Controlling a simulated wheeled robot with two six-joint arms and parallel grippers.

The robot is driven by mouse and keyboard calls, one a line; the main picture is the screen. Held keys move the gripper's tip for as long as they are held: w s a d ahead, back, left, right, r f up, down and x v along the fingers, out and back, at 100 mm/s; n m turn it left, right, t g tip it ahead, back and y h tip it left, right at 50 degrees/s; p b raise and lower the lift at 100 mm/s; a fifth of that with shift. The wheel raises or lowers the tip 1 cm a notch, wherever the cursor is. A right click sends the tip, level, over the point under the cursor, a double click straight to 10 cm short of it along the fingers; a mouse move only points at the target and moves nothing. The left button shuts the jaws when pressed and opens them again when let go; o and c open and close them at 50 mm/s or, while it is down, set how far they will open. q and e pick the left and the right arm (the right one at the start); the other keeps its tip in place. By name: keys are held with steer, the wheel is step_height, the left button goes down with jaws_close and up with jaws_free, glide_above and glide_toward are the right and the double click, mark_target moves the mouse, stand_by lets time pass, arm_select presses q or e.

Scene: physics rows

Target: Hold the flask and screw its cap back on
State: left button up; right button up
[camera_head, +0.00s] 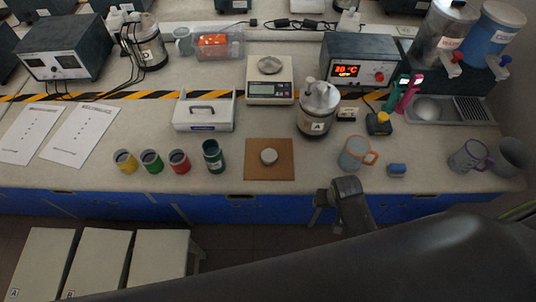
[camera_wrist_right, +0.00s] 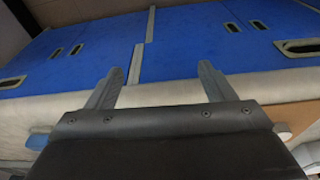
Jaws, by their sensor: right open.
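A dark green flask (camera_head: 213,157) stands upright on the bench with its top open. A round grey-white cap (camera_head: 269,156) lies on a brown square mat (camera_head: 286,171) to the right of the flask. My right gripper (camera_head: 327,204) is off the front edge of the bench, to the right of the mat and apart from flask and cap. In the right wrist view its two fingers (camera_wrist_right: 160,85) are spread with nothing between them. My left gripper is not in view.
Yellow, green and red cups (camera_head: 151,161) stand left of the flask. A scale (camera_head: 270,92), a white caddy (camera_head: 203,113) and a canister (camera_head: 317,108) stand behind. Blue cabinet fronts (camera_wrist_right: 190,42) face the gripper.

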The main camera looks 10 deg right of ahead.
arm_select(q)
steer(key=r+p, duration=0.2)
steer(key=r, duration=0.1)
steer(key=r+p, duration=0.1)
steer(key=p, duration=0.1)
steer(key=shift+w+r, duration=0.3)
arm_select(e)
steer(key=w+a+r+m+g, duration=0.1)
steer(key=w+a+r+m, duration=0.1)
steer(key=w+a+r, duration=0.5)
steer(key=w+a+r+m+g, duration=0.1)
steer(key=w+a+r+m, duration=0.1)
steer(key=w+a+r, duration=0.6)
steer(key=w+r, duration=0.3)
steer(key=w, duration=0.2)
steer(key=shift+w+r+m+y, duration=0.25)
steer(key=shift+r+m+y, duration=0.05)
steer(key=shift+r+y, duration=0.1)
